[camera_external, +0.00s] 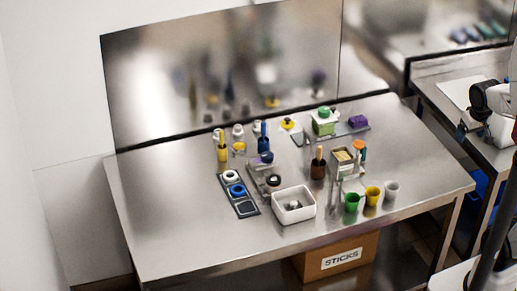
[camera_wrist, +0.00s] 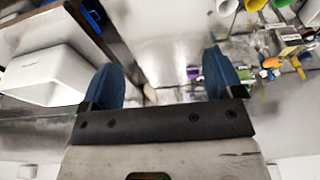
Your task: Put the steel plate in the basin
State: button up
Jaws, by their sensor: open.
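A white square basin (camera_external: 309,213) stands near the front edge of the steel table, with a small grey metallic item inside. I cannot pick out the steel plate with certainty; a flat grey plate (camera_external: 345,131) lies at the back right of the table under a green-topped box and a purple block. My gripper (camera_wrist: 165,75) shows in the wrist view with its two blue fingers wide apart and nothing between them. In the external view my arm is at the right edge, away from the tabletop items.
Green (camera_external: 351,202), yellow (camera_external: 373,195) and white cups stand at the front right. A dark tray (camera_external: 239,196) with round pots lies left of the basin. The table's left side (camera_external: 165,210) is clear.

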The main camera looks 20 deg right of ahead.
jog(key=shift+s+d+f, duration=0.1)
jog(key=shift+s+d, duration=0.25)
jog(key=shift+s, duration=0.25)
jog(key=shift+s+d+f, duration=0.1)
jog(key=shift+s+d, duration=0.2)
jog(key=shift+s, duration=0.25)
